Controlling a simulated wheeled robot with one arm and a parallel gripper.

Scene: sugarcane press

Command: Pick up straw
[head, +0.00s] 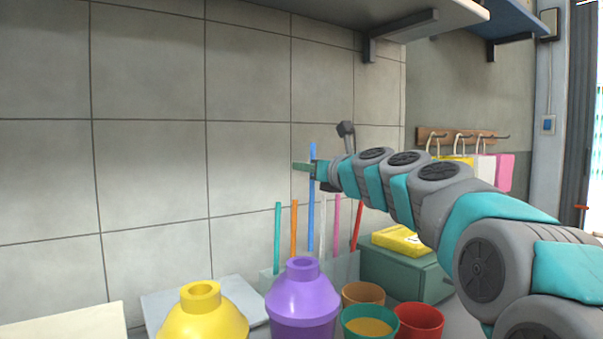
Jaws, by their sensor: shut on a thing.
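Several straws stand in a pale translucent holder (345,268) at the back of the counter: teal (277,238), orange (294,230), white (323,225), pink (337,212) and red (357,226). A blue straw (311,218) is upright among them, and its top is higher than theirs. My gripper (312,168) reaches in from the right and is shut on the blue straw near its upper end.
A yellow bottle (203,315) and a purple bottle (303,300) stand in front of the holder. Orange (363,293), green (368,322) and red (420,320) cups stand to their right. A teal box (400,270) bears a yellow packet (399,240). Shelves (400,15) overhang above.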

